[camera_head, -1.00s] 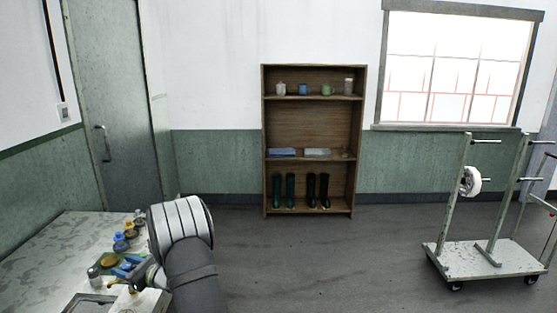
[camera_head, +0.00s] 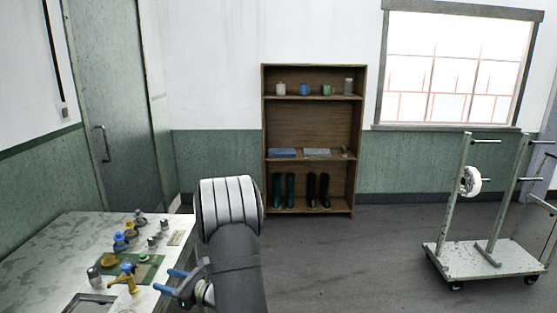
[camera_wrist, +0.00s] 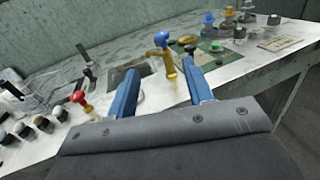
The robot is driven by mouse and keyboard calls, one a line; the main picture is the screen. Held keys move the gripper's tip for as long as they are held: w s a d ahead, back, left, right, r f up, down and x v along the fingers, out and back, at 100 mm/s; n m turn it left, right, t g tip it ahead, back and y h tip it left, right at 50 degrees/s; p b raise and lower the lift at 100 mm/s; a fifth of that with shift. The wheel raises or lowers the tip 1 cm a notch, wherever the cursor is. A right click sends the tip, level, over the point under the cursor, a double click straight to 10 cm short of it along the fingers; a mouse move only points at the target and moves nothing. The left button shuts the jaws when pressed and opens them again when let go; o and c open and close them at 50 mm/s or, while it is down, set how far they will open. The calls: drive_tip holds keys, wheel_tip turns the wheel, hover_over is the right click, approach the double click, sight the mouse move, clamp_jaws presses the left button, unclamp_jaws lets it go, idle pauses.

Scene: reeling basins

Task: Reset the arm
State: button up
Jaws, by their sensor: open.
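My gripper (camera_head: 168,281) is at the lower left of the head view, its two blue fingers pointing left at the table's right edge. The fingers are spread apart with nothing between them. In the wrist view, the fingertips (camera_wrist: 160,68) stand out over the worktop, with a brass tap (camera_wrist: 163,62) showing beyond and between them. My arm reaches up from the bottom of the head view and bends at a grey and white joint.
The worktop (camera_head: 45,250) holds a green mat (camera_head: 148,272), a brass tap (camera_head: 126,279), a basin opening (camera_head: 90,304) and several small knobbed items. A shelf (camera_head: 312,110) with boots stands at the back wall. A wheeled cart (camera_head: 490,262) is at right. The floor between is clear.

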drive_tip(key=shift+s+a+m+t+h, duration=0.4)
drive_tip(key=shift+s+m+t+h, duration=0.2)
drive_tip(key=shift+s+t, duration=0.3)
drive_tip(key=shift+s+a+m+t+h, duration=0.45)
drive_tip(key=shift+s+m+t, duration=0.3)
drive_tip(key=shift+s+t, duration=0.15)
drive_tip(key=shift+s+a+m+t+h, duration=0.35)
drive_tip(key=shift+s+m+t+h, duration=0.25)
drive_tip(key=shift+s+t, duration=0.3)
